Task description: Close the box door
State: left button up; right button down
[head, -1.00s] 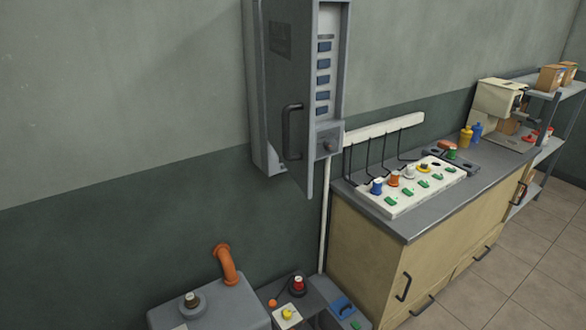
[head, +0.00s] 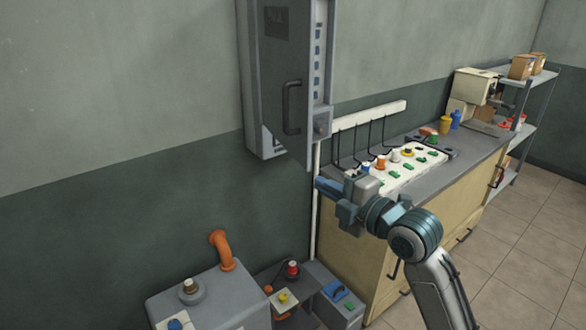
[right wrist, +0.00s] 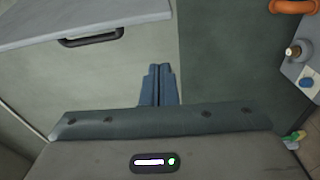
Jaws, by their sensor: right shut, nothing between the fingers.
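The grey wall box (head: 251,85) hangs on the wall in the head view. Its door (head: 272,62), with a dark bar handle (head: 291,107), stands partly open, and a narrow strip with blue parts shows past its right edge. The box's top is cut off. My right gripper (head: 321,186) is below and slightly right of the door's lower corner, apart from it, with its fingers together and empty. In the right wrist view the fingers (right wrist: 157,75) point at the wall, and the door (right wrist: 70,20) with its handle shows at upper left. My left gripper is not in view.
A counter (head: 462,150) with a white button panel (head: 400,172) stands right of the box, close to my right arm. Shelves (head: 530,85) are at the far right. The wall left of the box is bare.

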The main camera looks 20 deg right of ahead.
aim_at(308, 162)
jog(key=shift+n+y, duration=0.3)
jog(key=shift+n, duration=0.1)
jog(key=shift+w+a+r+p, duration=0.25)
jog(key=shift+w+p, duration=0.75)
jog(key=shift+w, duration=0.4)
jog(key=shift+w+a+r+p, duration=0.2)
jog(key=shift+w+a+p, duration=0.1)
jog(key=shift+w+p, duration=0.9)
jog(key=shift+w+a+r+p, duration=0.25)
jog(key=shift+w+p, duration=0.55)
jog(key=shift+w, duration=0.8)
jog(key=shift+w+d+f, duration=0.1)
jog(key=shift+d, duration=0.15)
